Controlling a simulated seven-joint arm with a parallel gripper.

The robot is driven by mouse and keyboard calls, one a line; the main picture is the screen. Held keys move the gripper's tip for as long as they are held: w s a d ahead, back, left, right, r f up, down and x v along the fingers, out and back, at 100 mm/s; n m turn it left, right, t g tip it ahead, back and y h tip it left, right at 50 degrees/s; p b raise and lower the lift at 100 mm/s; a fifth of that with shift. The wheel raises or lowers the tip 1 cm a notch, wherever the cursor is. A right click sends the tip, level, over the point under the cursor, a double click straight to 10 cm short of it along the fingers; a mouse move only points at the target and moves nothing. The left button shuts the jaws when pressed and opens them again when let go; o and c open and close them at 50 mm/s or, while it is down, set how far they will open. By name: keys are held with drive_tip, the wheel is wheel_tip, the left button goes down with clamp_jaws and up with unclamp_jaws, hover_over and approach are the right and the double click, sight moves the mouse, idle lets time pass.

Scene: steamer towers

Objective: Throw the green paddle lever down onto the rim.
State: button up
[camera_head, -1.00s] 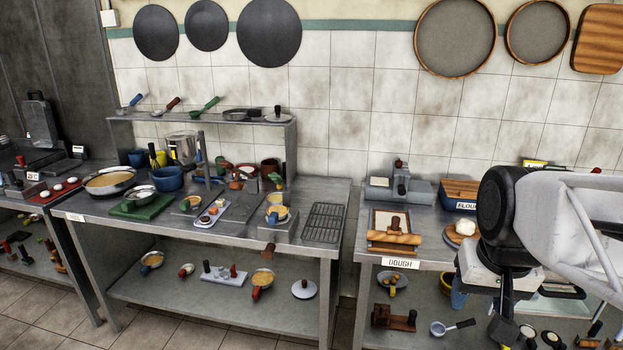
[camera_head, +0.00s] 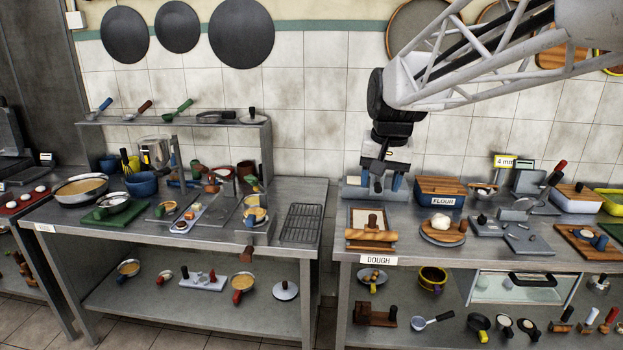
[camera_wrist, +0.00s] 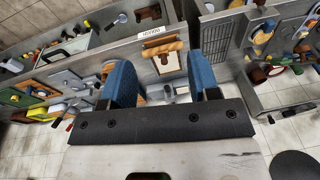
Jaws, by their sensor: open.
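A small green handle-like part (camera_head: 254,184) shows at the back right of the left steel table in the head view. I cannot tell for sure that it is the paddle lever, and its rim is not clear among the crowded ware. My gripper (camera_head: 381,181) is in the head view, right of that part, pointing down above the back of the dough table. It is open and empty. In the wrist view its two blue fingers (camera_wrist: 167,80) stand wide apart, with nothing between them. I cannot make out the green lever in the wrist view.
A wire rack (camera_head: 301,223) lies at the left table's right end. A gap separates it from the dough table, which carries a rolling pin (camera_head: 371,236), a flour box (camera_head: 440,190) and a dough plate (camera_head: 442,237). A shelf (camera_head: 180,122) with pans stands behind the left table.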

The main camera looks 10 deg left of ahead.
drive_tip(key=w+a, duration=0.7)
drive_tip(key=w, duration=0.2)
drive_tip(key=g+y, duration=0.1)
drive_tip(key=g, duration=0.1)
approach(252, 185)
drive_tip(key=shift+s+a+m, duration=0.25)
drive_tip(key=shift+s+m, duration=0.05)
drive_tip(key=shift+s, duration=0.1)
drive_tip(key=shift+w+a+f, duration=0.1)
drive_tip(key=shift+a+f, duration=0.1)
drive_tip(key=shift+f, duration=1.1)
drive_tip(key=shift+a+f, duration=0.15)
drive_tip(key=shift+f, duration=1.1)
drive_tip(key=shift+a+f, duration=0.2)
drive_tip(key=shift+f, duration=1.1)
